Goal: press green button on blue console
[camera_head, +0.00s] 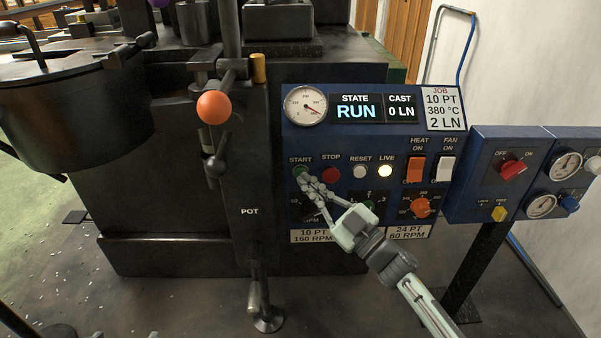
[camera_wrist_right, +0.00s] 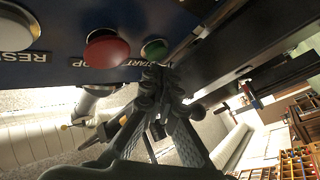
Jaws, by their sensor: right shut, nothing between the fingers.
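The blue console (camera_head: 318,134) faces me with a row of buttons under its display. The green START button (camera_head: 299,171) is at the left end of that row, partly covered by my right gripper (camera_head: 303,179). My right gripper is shut and empty, its fingertips at the lower edge of the green button. In the right wrist view the green button (camera_wrist_right: 154,49) shows just above the shut fingertips (camera_wrist_right: 155,76). I cannot tell whether they touch it. The display (camera_head: 356,108) reads STATE RUN and CAST 0 LN. My left gripper is not in view.
The red STOP button (camera_head: 331,174) is close beside the green one. The RESET button (camera_head: 359,172) and lit LIVE lamp (camera_head: 385,171) follow to the right. A lever with an orange ball (camera_head: 214,107) stands left of the console. A second blue box (camera_head: 470,160) is at the right.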

